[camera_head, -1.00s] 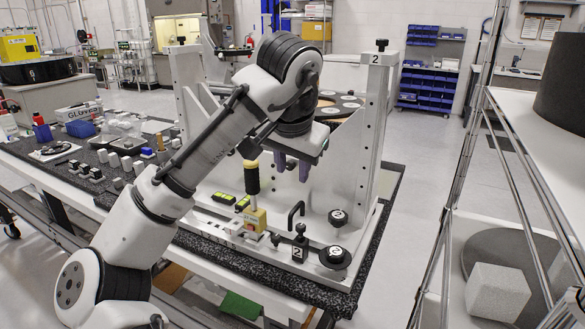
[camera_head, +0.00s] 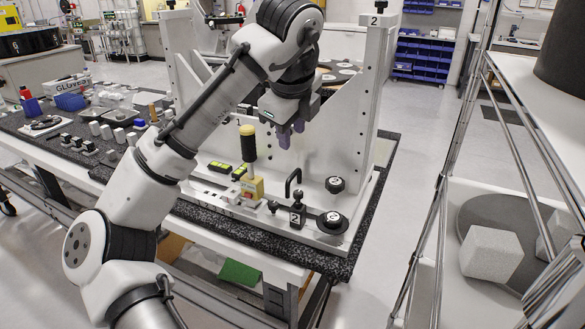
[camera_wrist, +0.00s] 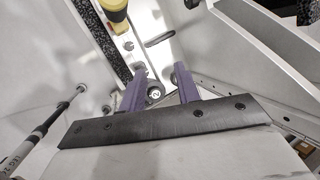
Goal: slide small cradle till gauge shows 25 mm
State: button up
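A white upright fixture with a base plate (camera_head: 225,197) stands on a dark speckled slab. On its base are a black-and-yellow handle (camera_head: 248,145), a yellow block (camera_head: 252,188), black round knobs (camera_head: 335,185) and a black bent handle (camera_head: 293,182). I cannot tell which part is the small cradle, and no gauge reading is legible. My gripper (camera_head: 290,133) hangs above the base, right of the yellow handle. In the wrist view my gripper (camera_wrist: 158,72) has its purple fingers apart with nothing held between them. The yellow handle (camera_wrist: 115,8) shows at the top there, beyond the fingers.
Small blocks (camera_head: 115,132) and blue bins (camera_head: 70,101) lie on the bench at left. The fixture's right upright (camera_head: 362,95) stands beside my gripper. A wire-frame shelf with a pale block (camera_head: 490,253) is at right. The floor between bench and shelf is clear.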

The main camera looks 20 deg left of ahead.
jog(key=m, duration=0.5)
jog(key=m+p, duration=0.1)
jog(key=m, duration=1.1)
send_near(294, 174)
jog(key=x, duration=0.7)
jog(key=shift+w+a+f, duration=0.1)
jog(key=shift+w+f, duration=0.05)
jog(key=shift+f, duration=0.15)
grip_shut()
